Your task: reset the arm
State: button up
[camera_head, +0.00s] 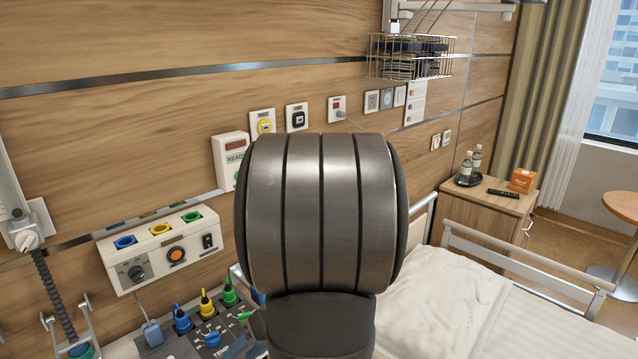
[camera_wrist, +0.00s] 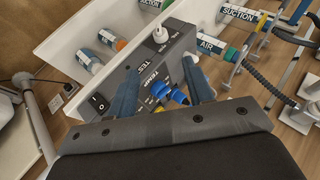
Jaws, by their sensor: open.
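My gripper (camera_wrist: 160,78) shows in the wrist view with its two blue-grey fingers apart and nothing between the tips. It is over a dark panel (camera_wrist: 142,76) marked TEMP, and blue and yellow plugs (camera_wrist: 172,95) show between and beyond the fingers. I cannot tell whether the fingers touch the panel. In the head view a large grey metal part of my arm fills the middle and hides what is behind it. My gripper does not show there.
In the head view, a wall unit (camera_head: 160,248) has coloured sockets. A panel (camera_head: 175,345) below it carries blue, yellow and green plugs. The bed (camera_head: 450,305) and bedside cabinet (camera_head: 490,225) are at right. In the wrist view, a green AIR connector (camera_wrist: 232,52) and hose (camera_wrist: 262,75) lie right.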

jog(key=x, duration=1.2)
jog(key=shift+a+f, duration=0.25)
jog(key=v, duration=1.8)
jog(key=shift+n+t+h, duration=0.3)
jog(key=shift+t+h, duration=0.3)
jog(key=shift+h, duration=0.2)
jog(key=x, duration=0.6)
jog(key=s+a+r+x, duration=0.1)
jog(key=x, duration=0.4)
jog(key=s+a+r+x, duration=0.1)
jog(key=x, duration=0.5)
jog(key=shift+s+a+f, duration=0.15)
jog(key=shift+a+f, duration=0.05)
jog(key=shift+a, duration=0.2)
jog(key=shift+r, duration=0.15)
jog(key=w+d+r, duration=0.1)
jog(key=d+r, duration=0.3)
jog(key=r, duration=0.3)
jog(key=w+d+r+g+h, duration=0.1)
jog(key=w+d+r, duration=0.1)
jog(key=d+r, duration=0.2)
jog(key=shift+r+n+h, duration=0.3)
jog(key=shift+r+n, duration=0.1)
jog(key=shift+r, duration=1.4)
